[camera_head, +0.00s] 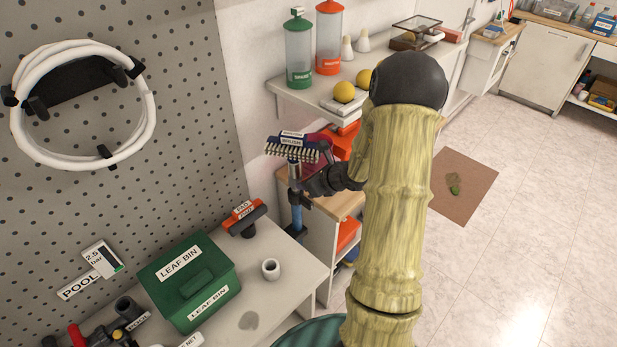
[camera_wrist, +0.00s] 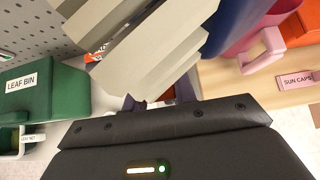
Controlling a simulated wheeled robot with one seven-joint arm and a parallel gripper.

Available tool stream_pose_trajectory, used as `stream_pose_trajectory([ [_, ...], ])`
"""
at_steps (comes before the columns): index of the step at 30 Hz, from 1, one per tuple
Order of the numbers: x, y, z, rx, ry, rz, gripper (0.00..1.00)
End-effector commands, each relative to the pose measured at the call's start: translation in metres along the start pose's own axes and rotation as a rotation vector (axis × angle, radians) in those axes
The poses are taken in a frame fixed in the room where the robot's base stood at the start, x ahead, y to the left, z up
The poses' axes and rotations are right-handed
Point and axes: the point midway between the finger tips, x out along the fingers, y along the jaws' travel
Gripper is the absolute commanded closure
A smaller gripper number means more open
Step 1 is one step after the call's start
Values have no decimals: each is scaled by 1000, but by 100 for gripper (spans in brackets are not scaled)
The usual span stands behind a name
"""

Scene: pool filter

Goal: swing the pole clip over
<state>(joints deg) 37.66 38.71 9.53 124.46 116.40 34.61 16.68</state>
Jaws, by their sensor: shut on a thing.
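A brush (camera_head: 292,148) with pale bristles and a dark blue head stands atop a blue pole (camera_head: 297,215) beside the bench corner. A grey collar shows on the pole just under the brush. My gripper (camera_head: 310,186) reaches in from the right at this height and is shut on a small part at the pole, which I take for the pole clip; my fingers mostly hide it. In the wrist view the bristles (camera_wrist: 150,45) fill the top centre and partly cover my fingertips (camera_wrist: 160,98). The clip's own shape and side cannot be made out.
A wooden-topped cabinet (camera_head: 335,203) is behind the pole. A shelf (camera_head: 300,97) with bottles runs above.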

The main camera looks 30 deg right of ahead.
Motion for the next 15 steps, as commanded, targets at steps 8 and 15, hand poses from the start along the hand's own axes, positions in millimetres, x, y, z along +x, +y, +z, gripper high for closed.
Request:
stream_pose_trajectory([
  [8,-1,-1,2,2,56,-2,96],
  [15,0,-1,2,2,57,-2,96],
])
